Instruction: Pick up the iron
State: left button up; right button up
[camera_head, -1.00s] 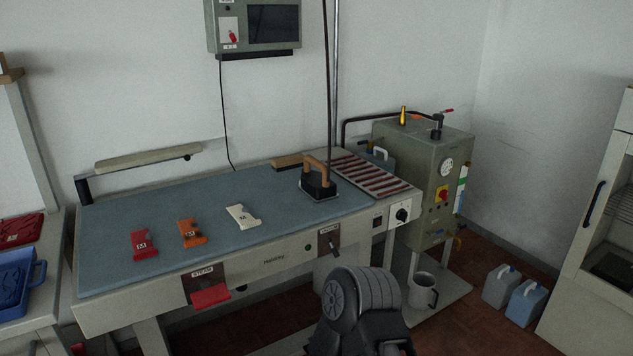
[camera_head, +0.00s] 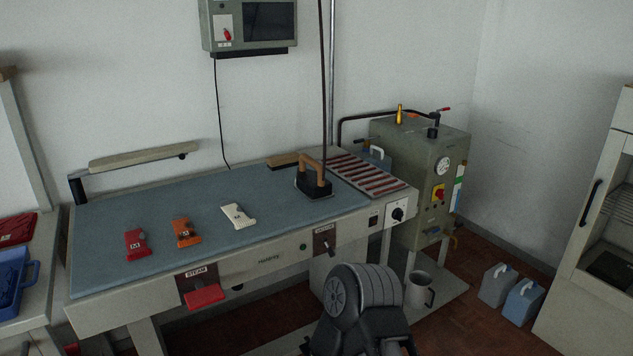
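The iron (camera_head: 314,182) has a dark body and an orange-brown handle. It stands on the blue-grey top of the ironing table (camera_head: 190,213), near its right end, just left of the red-striped rest. A dark hose or cord rises from it past the top of the picture. No gripper touches it. A dark grey ribbed part of my own arm (camera_head: 362,300) shows at the bottom centre, in front of the table and well short of the iron. Neither of my grippers' fingertips shows.
Red, orange and white M-marked pieces, the white one (camera_head: 238,216) nearest the iron, lie on the table. The red-striped rest (camera_head: 368,174) is beside the iron. A boiler unit (camera_head: 425,175) stands at right. A wall-mounted box (camera_head: 248,24) hangs above. Jugs (camera_head: 523,302) stand on the floor.

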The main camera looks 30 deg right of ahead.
aim_at(310, 184)
jog(key=i+l+z, duration=0.1)
jog(key=l, duration=0.4)
jog(key=i+l+z, duration=0.15)
jog(key=l, duration=0.3)
jog(key=i+l+z, duration=0.1)
jog(key=l, duration=0.4)
jog(key=i+l+z, duration=0.1)
jog(key=l, duration=0.35)
jog(key=i+l+z, duration=0.15)
jog(key=l, duration=0.3)
jog(key=i+l+z, duration=0.1)
jog(key=i+l, duration=0.2)
jog(key=i+l+z, duration=0.1)
jog(key=i+l, duration=0.15)
jog(key=l, duration=0.25)
jog(key=i+l+z, duration=0.15)
jog(key=l, duration=0.25)
jog(key=i, duration=0.05)
